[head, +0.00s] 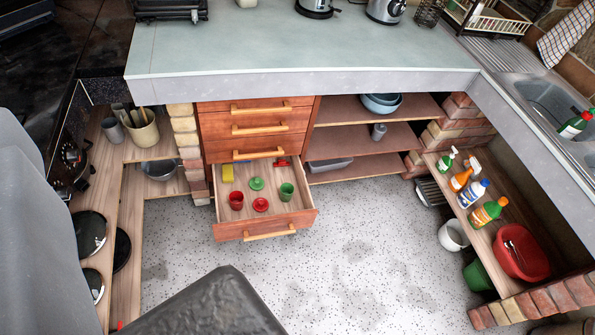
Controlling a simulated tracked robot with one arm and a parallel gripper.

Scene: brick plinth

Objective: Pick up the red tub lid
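The red tub lid (260,204) lies flat in the open bottom drawer (308,216), near its front. A red tub (236,200) stands just left of it. A green lid (257,183) lies behind it, and a green tub (286,191) stands to its right. No gripper fingers show, so I cannot see whether my gripper is open or shut. Nothing covers the red lid.
The drawer also holds a yellow item (227,172) and a small red item (281,162) at the back. The worktop (290,50) overhangs closed drawers above. Speckled floor (350,240) is clear in front. Bottles (472,193) stand on the right shelf.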

